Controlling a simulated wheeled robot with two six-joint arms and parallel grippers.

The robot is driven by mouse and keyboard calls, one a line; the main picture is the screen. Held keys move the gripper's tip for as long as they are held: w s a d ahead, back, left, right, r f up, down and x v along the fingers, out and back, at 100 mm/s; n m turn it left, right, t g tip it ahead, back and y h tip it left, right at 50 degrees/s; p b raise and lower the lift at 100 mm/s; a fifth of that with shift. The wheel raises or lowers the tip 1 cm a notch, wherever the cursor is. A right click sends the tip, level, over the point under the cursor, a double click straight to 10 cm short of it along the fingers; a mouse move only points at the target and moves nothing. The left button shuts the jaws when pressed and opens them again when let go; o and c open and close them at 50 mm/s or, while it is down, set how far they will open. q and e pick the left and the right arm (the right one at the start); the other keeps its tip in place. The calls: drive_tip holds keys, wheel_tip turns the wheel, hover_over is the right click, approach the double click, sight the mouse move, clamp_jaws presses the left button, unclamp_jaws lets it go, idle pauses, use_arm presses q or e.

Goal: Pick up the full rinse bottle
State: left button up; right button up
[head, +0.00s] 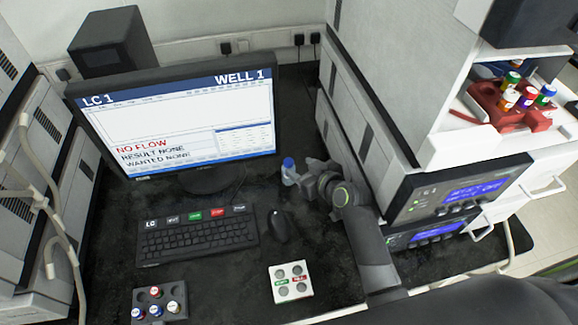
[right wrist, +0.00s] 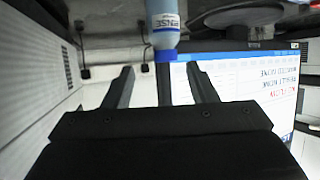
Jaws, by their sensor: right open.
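The rinse bottle (head: 289,171) stands upright on the dark bench, right of the monitor's foot, with a blue cap and pale body. In the right wrist view, which is upside down, the bottle (right wrist: 164,22) shows light blue contents and a label reading RINSE. How full it is I cannot tell. My right gripper (head: 307,180) is beside the bottle on its right. In the right wrist view my right gripper (right wrist: 163,80) is open, with the bottle beyond the fingers, roughly between them. My left gripper is not in view.
The monitor (head: 180,120) reads NO FLOW. A keyboard (head: 198,236), a mouse (head: 278,225), a dark vial rack (head: 160,305) and a white holder (head: 290,283) lie in front. Tall instrument stacks (head: 385,110) wall in the right side. A red tray (head: 490,98) holds several vials.

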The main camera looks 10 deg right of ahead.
sight(291, 165)
drive_tip(key=x, duration=0.2)
drive_tip(key=shift+w+a+f+p, duration=0.1)
drive_tip(key=shift+w+a+p, duration=0.1)
drive_tip(key=shift+a+p, duration=0.15)
drive_tip(key=x, duration=0.3)
drive_tip(key=shift+s+a+f, duration=0.1)
drive_tip(key=shift+s, duration=0.1)
drive_tip(key=shift+w+a+f, duration=0.15)
drive_tip(key=shift+w+f, duration=0.15)
drive_tip(key=shift+w, duration=0.15)
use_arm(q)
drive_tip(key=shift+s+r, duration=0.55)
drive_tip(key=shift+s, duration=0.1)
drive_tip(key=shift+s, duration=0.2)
use_arm(e)
drive_tip(key=c, duration=0.9)
